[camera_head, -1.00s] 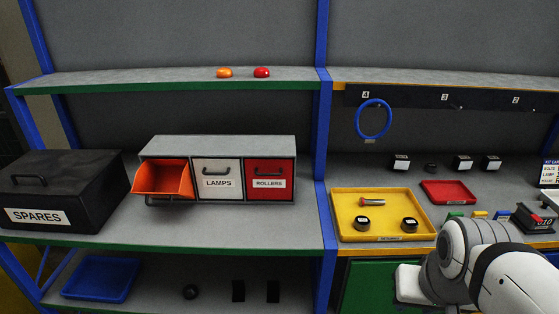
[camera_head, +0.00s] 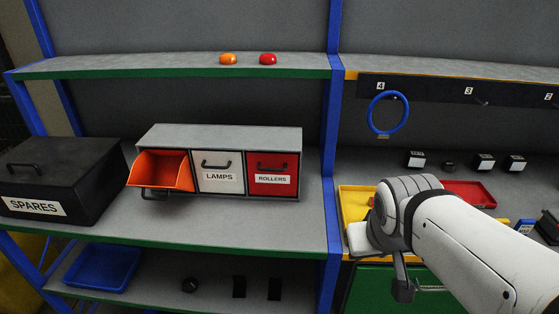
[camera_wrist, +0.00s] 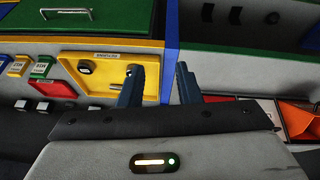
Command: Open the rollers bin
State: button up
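The rollers bin (camera_head: 271,188) is the red-fronted bin at the right end of a grey three-bin cabinet (camera_head: 225,138) on the left bench. It is shut flush, with a dark handle (camera_head: 272,167) above its ROLLERS label. The white LAMPS bin (camera_head: 218,187) beside it is shut too. The orange bin (camera_head: 164,170) at the left end is tipped open. My gripper (camera_wrist: 157,72) is open and empty in the wrist view, its two dark fingers apart in front of the yellow tray. In the head view my arm is right of the cabinet, apart from it; the fingertips cannot be made out there.
A blue post (camera_head: 334,170) stands between the cabinet and my arm. The black SPARES box (camera_head: 60,175) is left of the cabinet. The yellow tray (camera_head: 353,203) is partly behind my arm. A blue ring (camera_head: 373,120) hangs at hook 4. Bench in front of the cabinet is clear.

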jog(key=w+a+f+n+t+y+b, duration=0.15)
jog(key=w+n+t+b, duration=0.6)
jog(key=w, duration=1.45)
jog(key=w+a+f+n+y, duration=0.2)
jog(key=w+a+n+y, duration=0.3)
jog(key=a+n, duration=0.3)
jog(key=w+a+f+n+y, duration=0.2)
jog(key=w+a+n+y, duration=0.3)
jog(key=a+n, duration=0.3)
jog(key=shift+w+a+f+p, duration=0.2)
jog(key=shift+a+f+p, duration=0.2)
jog(key=shift+a, duration=0.4)
jog(key=shift+g, duration=0.25)
grip_shut()
